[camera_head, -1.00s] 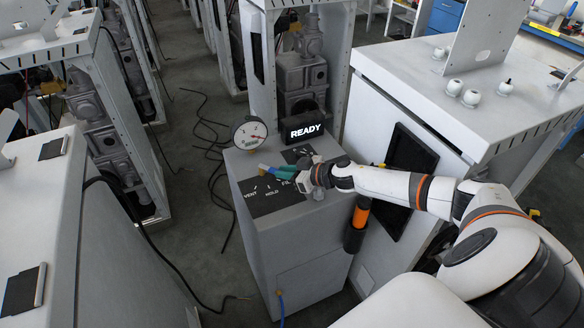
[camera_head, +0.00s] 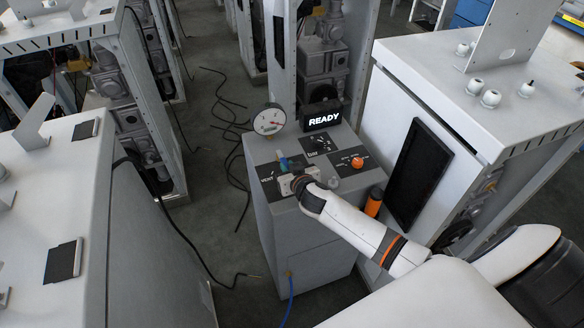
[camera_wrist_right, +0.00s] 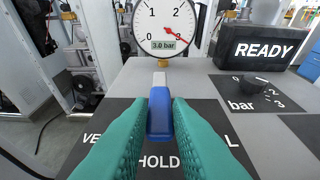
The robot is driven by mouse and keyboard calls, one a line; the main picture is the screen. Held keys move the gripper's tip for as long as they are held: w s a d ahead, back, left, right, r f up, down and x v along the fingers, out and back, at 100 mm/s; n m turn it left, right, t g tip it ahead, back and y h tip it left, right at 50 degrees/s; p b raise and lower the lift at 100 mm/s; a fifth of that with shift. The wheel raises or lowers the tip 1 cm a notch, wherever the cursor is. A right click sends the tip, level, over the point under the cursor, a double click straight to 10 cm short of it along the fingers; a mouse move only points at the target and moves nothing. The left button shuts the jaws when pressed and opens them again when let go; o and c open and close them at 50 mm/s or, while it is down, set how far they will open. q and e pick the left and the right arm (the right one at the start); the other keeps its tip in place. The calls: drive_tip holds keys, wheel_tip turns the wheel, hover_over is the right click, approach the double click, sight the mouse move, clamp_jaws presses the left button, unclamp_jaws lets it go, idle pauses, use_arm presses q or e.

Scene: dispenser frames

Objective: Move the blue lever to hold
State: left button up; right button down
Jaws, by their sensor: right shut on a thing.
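The blue lever (camera_wrist_right: 160,112), with a pale tip, sits between the green fingers of my right gripper (camera_wrist_right: 158,122) in the right wrist view. The fingers are shut on it from both sides. It stands over a black plate (camera_wrist_right: 196,115) with the word HOLD just below it and parts of other labels at the sides. In the head view the lever (camera_head: 281,156) shows beside my right gripper (camera_head: 285,168) on top of the grey cabinet, near the VENT label. The fingers hide part of the lever and plate. My left gripper is not in view.
A pressure gauge (camera_wrist_right: 163,25) reads 3.0 bar behind the lever. A READY display (camera_head: 324,118), a bar dial (camera_wrist_right: 254,84) and an orange knob (camera_head: 357,162) are close by. Taller cabinets stand left and right; cables lie on the floor.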

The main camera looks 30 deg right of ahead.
drive_tip(key=shift+r+h, duration=0.1)
drive_tip(key=shift+h, duration=0.2)
drive_tip(key=c, duration=1.3)
unclamp_jaws()
drive_tip(key=b+v, duration=0.1)
drive_tip(key=v, duration=1.1)
